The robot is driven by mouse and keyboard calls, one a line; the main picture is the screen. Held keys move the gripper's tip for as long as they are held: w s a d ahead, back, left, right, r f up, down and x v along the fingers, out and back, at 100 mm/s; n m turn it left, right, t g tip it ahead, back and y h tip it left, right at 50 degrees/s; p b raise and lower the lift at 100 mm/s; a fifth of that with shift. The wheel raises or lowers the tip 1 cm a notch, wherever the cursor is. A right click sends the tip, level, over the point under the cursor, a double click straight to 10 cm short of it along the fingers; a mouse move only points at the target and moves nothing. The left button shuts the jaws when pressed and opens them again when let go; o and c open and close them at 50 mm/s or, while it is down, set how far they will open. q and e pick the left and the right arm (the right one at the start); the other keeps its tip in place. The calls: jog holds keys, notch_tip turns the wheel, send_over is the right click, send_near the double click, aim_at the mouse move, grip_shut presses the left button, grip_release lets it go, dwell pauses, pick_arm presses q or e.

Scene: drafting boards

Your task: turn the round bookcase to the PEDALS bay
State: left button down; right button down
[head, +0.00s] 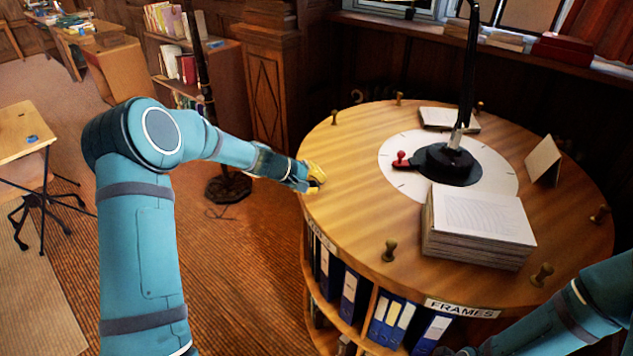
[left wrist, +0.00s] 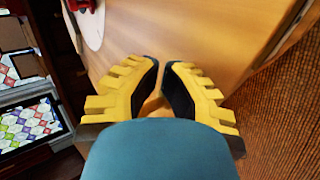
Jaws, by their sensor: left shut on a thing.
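The round bookcase (head: 350,232) has a wooden top with several small knobs around its rim, such as one at the front (head: 389,251). A FRAMES label (head: 462,309) faces the front, above blue binders. Another label (head: 321,236) on the left edge is too oblique to read; I see no readable PEDALS label. A red-knobbed pointer (head: 401,160) on the black hub points left. My left gripper (head: 316,178) is at the top's left rim, its yellow fingers shut on a rim knob, seen between the pads in the left wrist view (left wrist: 153,104). My right forearm shows at lower right; its fingers are out of view.
A thick open book (head: 478,222), a standing card (head: 543,160) and another book (head: 449,119) rest on the top. A dark lamp post (head: 468,70) rises from the hub. A stand base (head: 228,187) is on the floor at left. Carpet left of the bookcase is mostly clear.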

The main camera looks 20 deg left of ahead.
aim_at(311, 178)
pick_arm(q)
jog(key=shift+w+a+p, duration=0.25)
jog(key=shift+w+p, duration=0.1)
jog(key=shift+w, duration=0.1)
jog(key=shift+m, duration=0.4)
jog(key=w+a+p, duration=0.1)
jog(key=w+a, duration=0.1)
jog(key=w, duration=0.1)
jog(key=shift+w+a+r+p, duration=0.15)
jog(key=shift+w+a+p, duration=0.1)
jog(key=shift+p, duration=0.15)
jog(key=shift+w+a+f+h, duration=0.2)
jog(key=shift+w+a+h, duration=0.1)
jog(key=shift+w, duration=0.1)
jog(key=shift+s+d+r, duration=0.1)
jog(key=shift+s, duration=0.05)
jog(key=shift+w+a+g, duration=0.2)
jog(key=shift+w+a, duration=0.1)
jog(key=shift+w, duration=0.4)
jog(key=shift+w+a+g, duration=0.2)
jog(key=shift+w+a, duration=0.1)
jog(key=shift+w, duration=0.4)
jog(key=shift+w+a+m, duration=0.2)
jog(key=shift+w+a, duration=0.05)
jog(key=shift+w, duration=0.3)
jog(key=shift+w+a+m, duration=0.2)
jog(key=shift+w+a, duration=0.05)
jog(key=shift+w, duration=0.25)
jog(key=shift+w+a, duration=0.15)
jog(key=shift+w, duration=0.1)
